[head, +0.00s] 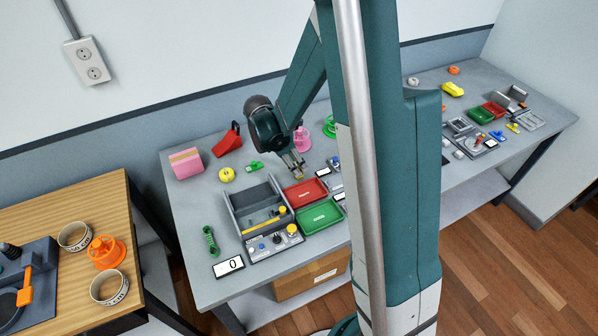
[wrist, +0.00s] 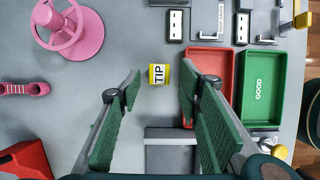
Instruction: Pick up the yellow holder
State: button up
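A small yellow block with a white label reading TIP (wrist: 159,74) lies on the grey table; it is the likely yellow holder. In the wrist view it appears between and just beyond the fingertips of my gripper (wrist: 159,90). My gripper is open, its two green-padded fingers wide apart with nothing between them. In the head view my gripper (head: 294,165) points down over the table behind the red tray, with a small yellow patch (head: 299,177) at its tips. I cannot tell its exact height above the table.
A red tray (wrist: 212,62) and a green tray (wrist: 259,80) stand close on the right. A pink reel (wrist: 70,30) stands upper left and a red object (wrist: 25,158) lower left. Table around the block is clear.

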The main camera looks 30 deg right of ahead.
jog(key=shift+x, duration=1.9)
jog(key=shift+d, duration=0.1)
jog(key=c, duration=1)
jog(key=shift+r, duration=0.15)
jog(key=shift+r+p, duration=0.3)
jog(key=shift+r, duration=4.6)
